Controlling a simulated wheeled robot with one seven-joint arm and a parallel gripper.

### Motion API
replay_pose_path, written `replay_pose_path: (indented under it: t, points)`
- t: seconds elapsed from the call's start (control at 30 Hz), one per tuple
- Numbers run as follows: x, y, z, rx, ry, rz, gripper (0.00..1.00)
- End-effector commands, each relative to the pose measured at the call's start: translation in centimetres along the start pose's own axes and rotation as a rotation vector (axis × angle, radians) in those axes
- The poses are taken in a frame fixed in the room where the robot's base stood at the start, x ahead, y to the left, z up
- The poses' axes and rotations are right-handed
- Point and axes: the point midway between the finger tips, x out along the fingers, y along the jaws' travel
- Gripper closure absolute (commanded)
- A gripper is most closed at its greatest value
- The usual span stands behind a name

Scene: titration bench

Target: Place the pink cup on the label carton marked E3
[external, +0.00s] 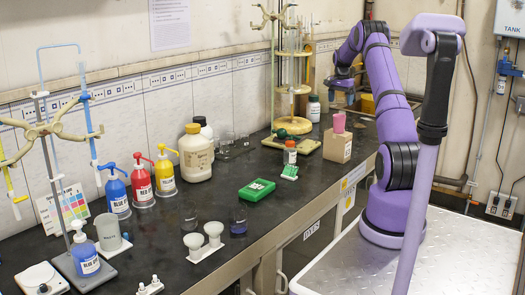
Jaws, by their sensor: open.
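The pink cup (339,121) stands upright on top of a tan carton (337,148) near the bench's front edge, right of centre. The carton's marking is too small to read, so I cannot tell if it is the one marked E3. My gripper (343,86) is at the end of my purple arm, above and behind the cup and apart from it. It is open, and nothing shows between its fingers, which are small and partly dark in this view.
Coloured pump bottles (141,181) line the wall. Some dark bench top is clear between the green box and the carton.

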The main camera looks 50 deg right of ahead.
Motion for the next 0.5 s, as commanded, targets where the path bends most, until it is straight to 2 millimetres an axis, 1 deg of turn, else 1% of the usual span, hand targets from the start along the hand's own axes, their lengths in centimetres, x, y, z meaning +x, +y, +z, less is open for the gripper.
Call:
replay_pose_path:
  t: [0.07, 0.13, 0.17, 0.23, 0.27, 0.3, 0.37, 0.4, 0.47, 0.5]
  points:
    - [-0.6, -0.1, 0.2, -0.004, 0.002, -0.001, 0.15]
    - [-1.5, -0.4, 0.9, -0.019, 0.006, -0.005, 0.15]
    - [-2.1, -0.7, 1.4, -0.031, 0.009, -0.008, 0.15]
    - [-3.8, -1.3, 3.3, -0.071, 0.018, -0.016, 0.15]
    - [-4.7, -1.6, 4.4, -0.093, 0.023, -0.020, 0.15]
    - [-6.1, -2.0, 6.0, -0.126, 0.032, -0.027, 0.15]
    - [-8.2, -2.5, 8.7, -0.181, 0.045, -0.038, 0.15]
    - [-9.6, -2.8, 10.6, -0.220, 0.053, -0.046, 0.15]
    - [-11.5, -2.9, 13.4, -0.278, 0.065, -0.056, 0.15]
    - [-12.7, -2.9, 15.3, -0.314, 0.074, -0.063, 0.15]
